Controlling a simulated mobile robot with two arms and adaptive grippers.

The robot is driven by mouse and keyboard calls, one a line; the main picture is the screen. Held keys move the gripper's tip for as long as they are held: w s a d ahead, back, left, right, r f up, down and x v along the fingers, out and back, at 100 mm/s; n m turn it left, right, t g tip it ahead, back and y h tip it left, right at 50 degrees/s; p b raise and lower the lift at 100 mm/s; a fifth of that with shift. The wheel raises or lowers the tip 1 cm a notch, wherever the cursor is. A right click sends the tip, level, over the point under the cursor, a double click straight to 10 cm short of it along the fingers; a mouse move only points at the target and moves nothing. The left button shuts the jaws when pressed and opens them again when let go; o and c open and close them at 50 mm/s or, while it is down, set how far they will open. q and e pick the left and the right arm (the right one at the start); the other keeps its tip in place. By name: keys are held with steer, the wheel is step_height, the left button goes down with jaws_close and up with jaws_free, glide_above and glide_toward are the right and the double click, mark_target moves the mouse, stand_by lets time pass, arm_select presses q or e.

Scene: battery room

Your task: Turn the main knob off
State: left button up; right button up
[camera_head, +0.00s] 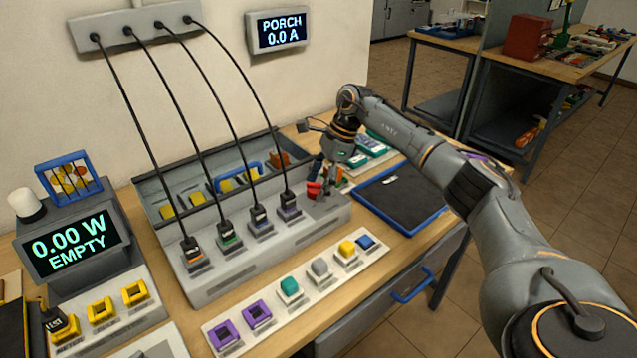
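A red knob (314,190) sits at the right end of the long grey charging unit (232,283) on the bench, and I take it for the main knob. My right gripper (327,185) reaches down at this knob from above. Its fingers are small and partly mixed with red and dark parts, so I cannot tell whether they are open or closed around the knob. The knob's exact turn position is hidden. The wall display (279,33) reads "PORCH 0.0 A". My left gripper is not in view.
Several black cables run from the wall strip (133,24) to plugs on the charging unit. A meter (72,246) reads "0.00 W EMPTY". A row of coloured batteries (289,288) stands in front. A blue-edged black tray (401,199) lies right of the unit, beneath my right arm.

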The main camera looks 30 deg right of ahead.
steer(key=shift+d+r, duration=0.1)
steer(key=shift+r, duration=0.15)
steer(key=v, duration=1.1)
steer(key=shift+r, duration=0.25)
